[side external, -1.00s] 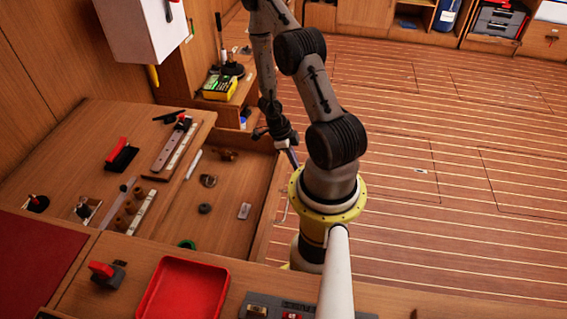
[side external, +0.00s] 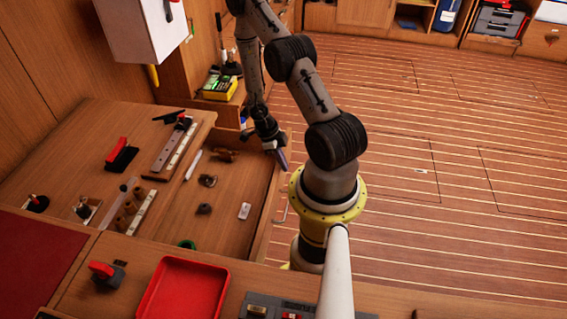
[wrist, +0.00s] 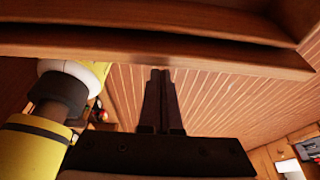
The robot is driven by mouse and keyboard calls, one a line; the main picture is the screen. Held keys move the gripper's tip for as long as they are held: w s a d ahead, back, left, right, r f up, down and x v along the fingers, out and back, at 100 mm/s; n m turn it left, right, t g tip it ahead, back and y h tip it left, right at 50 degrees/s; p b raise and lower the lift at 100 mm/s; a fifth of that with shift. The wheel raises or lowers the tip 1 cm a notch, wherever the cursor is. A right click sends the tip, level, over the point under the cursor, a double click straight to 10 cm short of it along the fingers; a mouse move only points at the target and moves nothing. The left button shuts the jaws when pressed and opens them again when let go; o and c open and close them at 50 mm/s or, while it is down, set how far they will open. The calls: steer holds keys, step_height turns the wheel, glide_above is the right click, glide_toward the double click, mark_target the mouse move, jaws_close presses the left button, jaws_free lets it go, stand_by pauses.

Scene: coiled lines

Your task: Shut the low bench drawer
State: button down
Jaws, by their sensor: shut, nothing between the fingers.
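The low bench drawer (side external: 225,225) stands open in the side view, with several small loose items inside. Its front panel (side external: 266,215) faces right and carries a thin metal handle (side external: 281,214). My gripper (side external: 283,163) is near the far end of the drawer front, with its fingers pointing down. In the wrist view my gripper (wrist: 160,72) shows two dark fingers closed together and empty. Their tips lie just below a wooden edge (wrist: 160,50) that crosses the picture. I cannot tell whether they touch it.
The bench top (side external: 80,150) left of the drawer holds tools and blocks. A red tray (side external: 182,292) sits on the near counter. A shelf with a yellow box (side external: 221,88) stands behind the drawer.

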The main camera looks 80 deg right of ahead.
steer(key=shift+w, duration=0.15)
steer(key=w, duration=1.7)
stand_by(0.3)
